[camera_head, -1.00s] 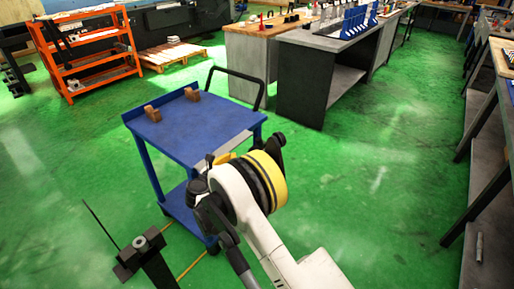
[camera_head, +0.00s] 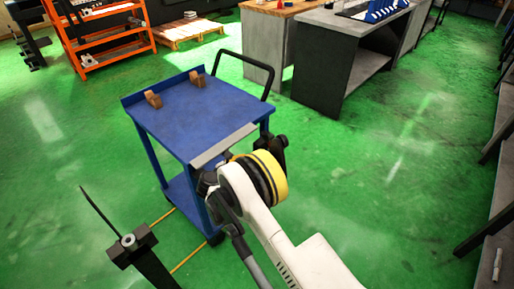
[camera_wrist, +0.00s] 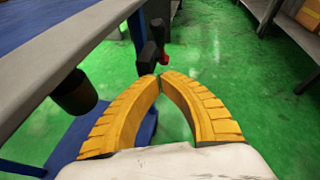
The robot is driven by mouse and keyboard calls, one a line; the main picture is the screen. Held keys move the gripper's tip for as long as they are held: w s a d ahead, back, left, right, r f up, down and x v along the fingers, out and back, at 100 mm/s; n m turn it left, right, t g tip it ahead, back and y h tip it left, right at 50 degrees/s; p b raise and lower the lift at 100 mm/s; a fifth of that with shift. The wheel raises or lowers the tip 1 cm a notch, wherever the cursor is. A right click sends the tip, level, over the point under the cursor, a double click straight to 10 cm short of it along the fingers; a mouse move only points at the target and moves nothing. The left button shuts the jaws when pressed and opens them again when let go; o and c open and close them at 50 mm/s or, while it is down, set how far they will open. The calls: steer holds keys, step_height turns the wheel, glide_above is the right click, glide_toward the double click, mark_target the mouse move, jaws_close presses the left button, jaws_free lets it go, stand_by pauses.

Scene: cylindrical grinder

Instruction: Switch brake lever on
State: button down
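My gripper (camera_wrist: 160,78) has two yellow ribbed fingers with tips close together; it looks shut with nothing between them. Just beyond the tips in the wrist view is a black upright part (camera_wrist: 147,56) with a small red piece (camera_wrist: 164,59); I cannot tell if the tips touch it or if it is the brake lever. A black post (camera_head: 132,243) with a pale round knob and a thin dark rod stands at lower left; no part is clearly identifiable as the brake lever.
A blue cart (camera_head: 185,115) with two brown blocks (camera_head: 153,99) stands left of my wrist. Its grey-edged top (camera_wrist: 50,65) fills the wrist view's upper left. An orange rack (camera_head: 100,35) and workbenches (camera_head: 340,60) stand behind. Green floor (camera_head: 390,150) is clear right of my arm.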

mark_target(268, 140)
steer(key=w+r+b+x, duration=0.1)
steer(key=b+x, duration=0.3)
steer(key=x, duration=0.8)
steer(key=shift+w+d+r, duration=0.25)
steer(key=shift+w+r, duration=0.1)
steer(key=shift+r, duration=0.4)
